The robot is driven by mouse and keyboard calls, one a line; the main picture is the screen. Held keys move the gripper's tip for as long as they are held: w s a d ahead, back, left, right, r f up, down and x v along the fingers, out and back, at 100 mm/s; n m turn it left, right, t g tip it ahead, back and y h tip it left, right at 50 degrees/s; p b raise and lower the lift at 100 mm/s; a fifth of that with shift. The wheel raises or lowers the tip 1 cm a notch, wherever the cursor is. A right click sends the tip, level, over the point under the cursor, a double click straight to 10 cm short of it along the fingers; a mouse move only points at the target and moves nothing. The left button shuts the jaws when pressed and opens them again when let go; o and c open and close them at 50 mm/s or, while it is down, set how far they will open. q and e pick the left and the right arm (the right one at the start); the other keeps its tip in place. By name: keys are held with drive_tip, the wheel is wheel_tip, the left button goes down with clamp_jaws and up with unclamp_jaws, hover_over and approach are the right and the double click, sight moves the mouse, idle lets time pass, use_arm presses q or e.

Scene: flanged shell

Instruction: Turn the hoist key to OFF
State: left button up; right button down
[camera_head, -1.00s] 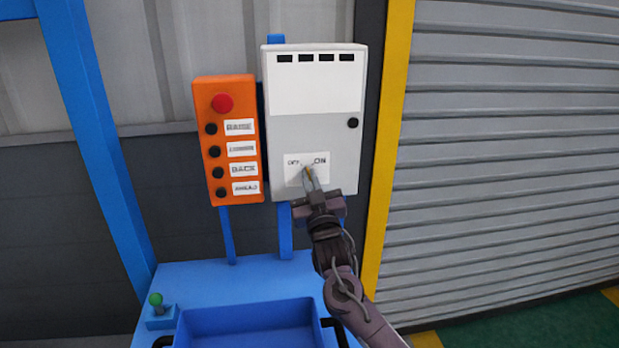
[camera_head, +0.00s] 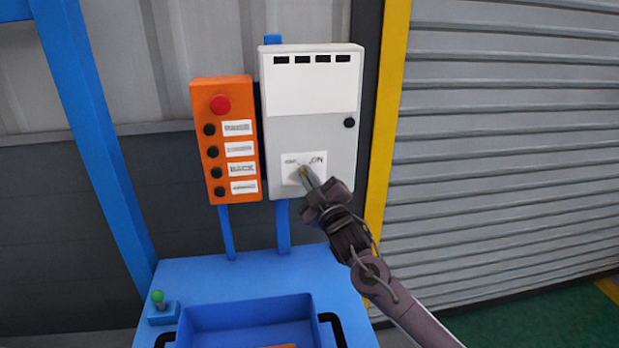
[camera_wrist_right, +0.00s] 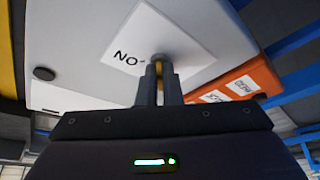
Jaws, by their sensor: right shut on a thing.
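The hoist key (camera_head: 302,171) is a small brass-coloured piece at the white OFF/ON label (camera_head: 318,158) on the lower front of the grey-white box (camera_head: 283,130). My right gripper (camera_head: 306,175) reaches it from the lower right and is shut on it. My left gripper is not in view.
An orange button box (camera_head: 242,150) with a red button (camera_head: 220,104) hangs left of the grey-white box. Below stands a blue bench with a tray (camera_head: 250,308) and a green-knobbed lever (camera_head: 157,297). A yellow post (camera_head: 390,110) and shutter (camera_head: 500,140) are at right.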

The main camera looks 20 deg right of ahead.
drive_tip(key=shift+r, duration=0.35)
drive_tip(key=c, duration=1.6)
unclamp_jaws()
drive_tip(key=shift+f, duration=0.2)
drive_tip(key=shift+w+f, duration=0.1)
drive_tip(key=b+v, duration=0.2)
drive_tip(key=v, duration=0.5)
drive_tip(key=shift+s+b, duration=0.3)
drive_tip(key=shift+s, duration=0.1)
drive_tip(key=shift+f, duration=0.1)
